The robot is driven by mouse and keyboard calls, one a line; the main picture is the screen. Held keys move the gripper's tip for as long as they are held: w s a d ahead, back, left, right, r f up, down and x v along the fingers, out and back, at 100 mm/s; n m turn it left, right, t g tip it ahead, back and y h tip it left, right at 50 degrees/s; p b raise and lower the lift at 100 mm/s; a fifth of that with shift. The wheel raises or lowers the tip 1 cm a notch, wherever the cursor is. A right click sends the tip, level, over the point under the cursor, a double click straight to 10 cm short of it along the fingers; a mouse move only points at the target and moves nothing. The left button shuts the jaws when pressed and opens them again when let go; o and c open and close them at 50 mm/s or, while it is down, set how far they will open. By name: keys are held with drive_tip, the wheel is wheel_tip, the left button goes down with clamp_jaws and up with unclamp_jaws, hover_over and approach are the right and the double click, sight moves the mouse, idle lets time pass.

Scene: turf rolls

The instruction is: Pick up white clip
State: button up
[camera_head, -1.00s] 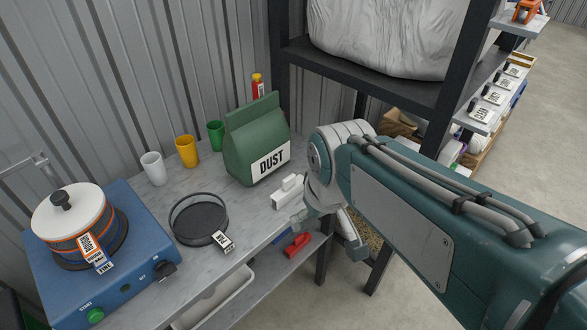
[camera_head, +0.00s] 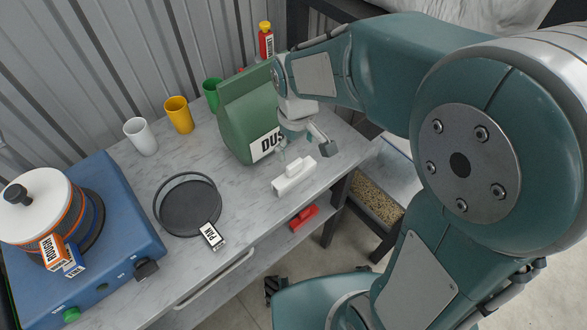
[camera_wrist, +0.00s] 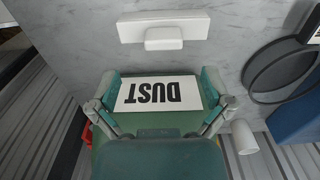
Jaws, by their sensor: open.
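The white clip (camera_head: 294,176) lies on the marble-look bench top, near its front edge and in front of the green DUST bag (camera_head: 247,115). It also shows in the wrist view (camera_wrist: 163,29) at the top middle, as a long bar with a smaller block on its side. My gripper (camera_head: 302,151) is open and empty, above and just behind the clip, beside the bag. In the wrist view its two fingers (camera_wrist: 160,103) are spread, with the bag's DUST label (camera_wrist: 160,93) seen between them. The clip is apart from the fingers.
White (camera_head: 141,136), yellow (camera_head: 178,114) and green (camera_head: 211,93) cups stand along the wall. A red item (camera_head: 304,217) is on the shelf below.

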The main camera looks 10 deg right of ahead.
sight(294, 163)
drive_tip(key=shift+d+f, duration=0.2)
drive_tip(key=shift+f, duration=0.6)
drive_tip(key=f, duration=0.3)
drive_tip(key=a+f, duration=0.1)
drive_tip(key=f, duration=0.1)
drive_tip(key=shift+s+d, duration=0.1)
drive_tip(key=shift+d, duration=0.05)
drive_tip(key=c, duration=1.3)
drive_tip(key=shift+r, duration=0.1)
